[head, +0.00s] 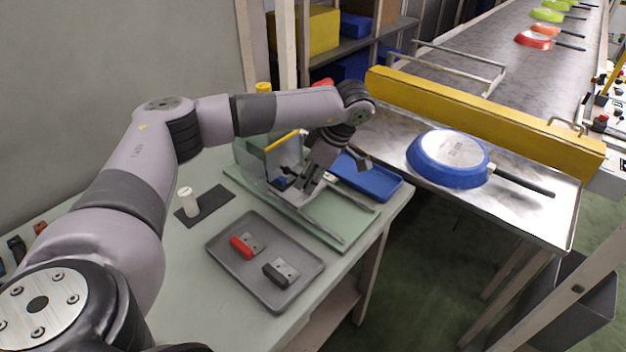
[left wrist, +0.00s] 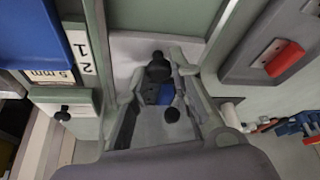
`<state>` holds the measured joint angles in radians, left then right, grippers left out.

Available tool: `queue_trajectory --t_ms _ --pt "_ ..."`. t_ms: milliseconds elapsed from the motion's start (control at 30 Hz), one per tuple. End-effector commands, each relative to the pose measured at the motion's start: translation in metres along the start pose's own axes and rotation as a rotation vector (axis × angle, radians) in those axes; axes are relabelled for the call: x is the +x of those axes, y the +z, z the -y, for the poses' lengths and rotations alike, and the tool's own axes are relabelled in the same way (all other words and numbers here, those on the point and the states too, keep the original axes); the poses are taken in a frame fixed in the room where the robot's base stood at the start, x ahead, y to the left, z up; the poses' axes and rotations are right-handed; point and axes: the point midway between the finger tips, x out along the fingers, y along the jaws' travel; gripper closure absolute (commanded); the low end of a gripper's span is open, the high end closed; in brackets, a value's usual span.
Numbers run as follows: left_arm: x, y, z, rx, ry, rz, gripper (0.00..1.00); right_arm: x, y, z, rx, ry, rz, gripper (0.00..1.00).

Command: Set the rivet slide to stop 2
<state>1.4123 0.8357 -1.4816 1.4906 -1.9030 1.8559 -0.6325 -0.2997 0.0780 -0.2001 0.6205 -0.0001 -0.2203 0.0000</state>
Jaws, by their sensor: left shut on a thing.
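My left gripper (head: 300,187) reaches down at the rivet fixture, a pale green base plate (head: 342,208) with grey rails and a clear guard (head: 252,165). In the left wrist view my left gripper (left wrist: 160,75) is shut around a dark round knob (left wrist: 158,67), which I take for the slide's handle. A white label strip (left wrist: 81,50) with the numbers 1 and 2 lies left of the fingers. The slide's exact position against these numbers cannot be told. My right gripper is not in view.
A grey tray (head: 220,245) with a red-handled piece (head: 241,247) and a dark-handled piece (head: 277,274) is in front. A blue tray (head: 379,187) lies behind the fixture. A blue pan (head: 445,160) rests on the metal table at right. A white cylinder (head: 188,202) stands left.

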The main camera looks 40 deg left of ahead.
Motion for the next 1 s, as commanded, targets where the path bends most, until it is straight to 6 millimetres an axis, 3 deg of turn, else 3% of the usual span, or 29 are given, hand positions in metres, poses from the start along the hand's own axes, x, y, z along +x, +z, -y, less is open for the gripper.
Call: queue_trajectory --t_ms 33,67,333,733,867,1000 --pt "-0.001 0.001 0.000 0.000 0.002 0.002 1.00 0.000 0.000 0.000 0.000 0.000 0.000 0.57" --pt "-0.001 0.001 0.000 0.000 0.002 0.003 0.78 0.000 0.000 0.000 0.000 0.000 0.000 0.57" --pt "-0.001 0.001 0.000 0.001 0.001 0.002 0.60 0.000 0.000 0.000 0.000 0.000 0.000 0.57" --pt "-0.008 0.001 0.000 0.000 0.002 0.002 0.60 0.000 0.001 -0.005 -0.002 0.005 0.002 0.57" --pt "-0.028 0.001 -0.001 0.000 0.004 0.002 0.60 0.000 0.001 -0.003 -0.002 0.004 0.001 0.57" --pt "-0.060 0.001 -0.001 0.000 0.005 0.003 0.60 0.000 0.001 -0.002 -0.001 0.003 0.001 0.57"
